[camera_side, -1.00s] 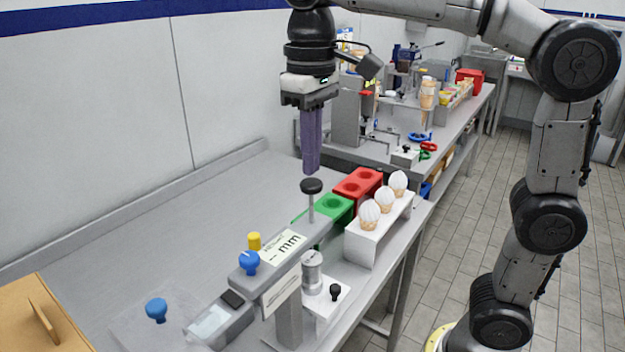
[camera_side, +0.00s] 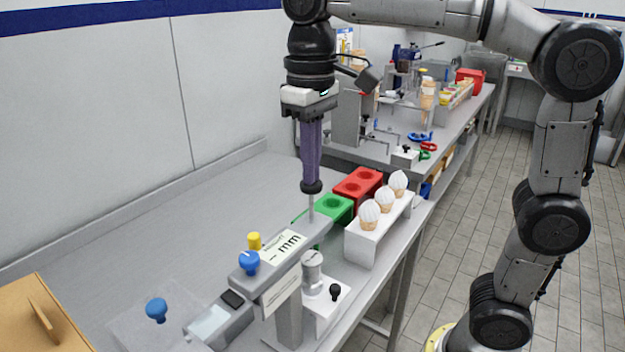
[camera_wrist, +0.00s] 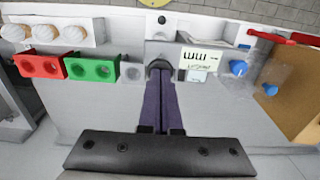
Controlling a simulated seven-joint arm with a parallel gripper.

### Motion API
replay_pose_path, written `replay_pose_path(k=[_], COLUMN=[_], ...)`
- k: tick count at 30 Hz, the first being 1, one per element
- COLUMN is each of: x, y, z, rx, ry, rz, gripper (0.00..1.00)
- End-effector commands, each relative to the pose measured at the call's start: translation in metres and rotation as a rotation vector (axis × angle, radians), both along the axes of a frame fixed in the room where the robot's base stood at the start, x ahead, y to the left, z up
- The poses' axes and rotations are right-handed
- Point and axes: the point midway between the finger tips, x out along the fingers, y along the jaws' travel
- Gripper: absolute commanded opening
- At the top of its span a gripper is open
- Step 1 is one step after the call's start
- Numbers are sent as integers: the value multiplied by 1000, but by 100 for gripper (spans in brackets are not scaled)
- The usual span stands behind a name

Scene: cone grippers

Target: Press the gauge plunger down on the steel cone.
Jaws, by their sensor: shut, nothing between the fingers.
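My gripper (camera_side: 311,182) is shut and empty, with its long purple fingers pointing straight down. The fingertips meet the top of the gauge plunger's black knob (camera_side: 312,187) and seem to touch it. In the wrist view the knob (camera_wrist: 157,65) shows just beyond the fingertips (camera_wrist: 160,78). The plunger's thin rod (camera_side: 311,207) stands upright on the grey gauge arm (camera_side: 306,243), which carries an "mm" label. The steel cone (camera_side: 312,264) sits in a white block under the gauge arm's right side. Whether the plunger's lower end touches the cone is hidden.
A green block (camera_side: 335,207) and a red block (camera_side: 358,184) with holes stand behind the plunger. A white rack (camera_side: 372,240) with several ice cream cones is to the right.

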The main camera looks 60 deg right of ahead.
Motion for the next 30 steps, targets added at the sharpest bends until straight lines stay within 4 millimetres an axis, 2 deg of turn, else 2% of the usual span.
replay_pose_path(k=[30], x=[0], y=[0], z=[-28], rx=[0], ry=[0], rz=[0], gripper=[0])
